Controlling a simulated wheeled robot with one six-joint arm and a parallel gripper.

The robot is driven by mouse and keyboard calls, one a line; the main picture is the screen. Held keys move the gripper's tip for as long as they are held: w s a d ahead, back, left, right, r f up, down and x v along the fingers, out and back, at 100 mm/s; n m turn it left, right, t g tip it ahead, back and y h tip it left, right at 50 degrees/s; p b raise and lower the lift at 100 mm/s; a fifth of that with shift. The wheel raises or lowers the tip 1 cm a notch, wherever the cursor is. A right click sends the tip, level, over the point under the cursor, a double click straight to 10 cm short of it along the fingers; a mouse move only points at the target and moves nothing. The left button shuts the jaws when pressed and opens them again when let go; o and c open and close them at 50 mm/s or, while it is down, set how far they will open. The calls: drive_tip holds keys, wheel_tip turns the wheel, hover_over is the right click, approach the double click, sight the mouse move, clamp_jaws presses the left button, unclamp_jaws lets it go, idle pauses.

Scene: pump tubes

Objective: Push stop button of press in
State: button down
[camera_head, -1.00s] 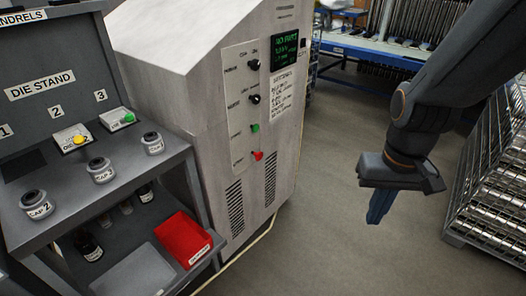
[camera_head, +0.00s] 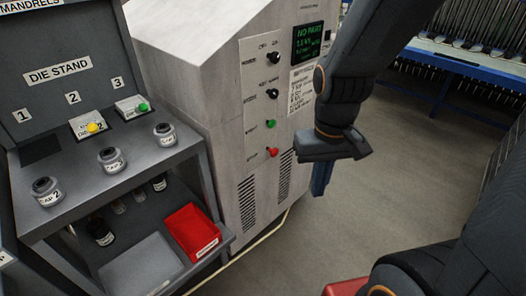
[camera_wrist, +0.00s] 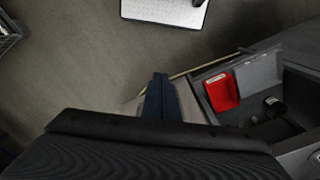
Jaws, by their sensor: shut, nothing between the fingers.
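The press (camera_head: 222,100) is a pale grey cabinet with a control panel on its front. Its red stop button (camera_head: 272,152) sits at the bottom of the panel, below a green button (camera_head: 271,124) and two black knobs. A small screen (camera_head: 308,42) at the panel's upper right reads "NO PART". My gripper (camera_head: 319,190) hangs pointing down, right of the red button and apart from it. In the wrist view its blue fingers (camera_wrist: 161,98) are together and empty. The button does not show in the wrist view.
A die stand (camera_head: 62,93) with jars, yellow and green pieces stands left of the press. A red bin (camera_head: 192,231) sits on its lower shelf. A blue-framed rack (camera_head: 460,66) is at the back right. Grey floor is open in front of the press.

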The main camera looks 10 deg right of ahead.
sight(273, 151)
drive_tip(key=w+d+f+m+t+b, duration=0.1)
drive_tip(key=w+f+m+t, duration=0.2)
drive_tip(key=w, duration=1)
drive_tip(key=w+d+f+m+t+b, duration=0.1)
drive_tip(key=w+f+m+t, duration=0.3)
drive_tip(key=w+f, duration=0.4)
drive_tip(key=w+m+b, duration=0.1)
drive_tip(key=w, duration=0.4)
drive_tip(key=shift+w+d+f, duration=0.3)
drive_tip(key=shift+f, duration=0.1)
drive_tip(key=w+a+f, duration=0.3)
drive_tip(key=w+f, duration=0.5)
drive_tip(key=w, duration=0.1)
drive_tip(key=shift+f, duration=0.2)
drive_tip(key=shift+s, duration=0.1)
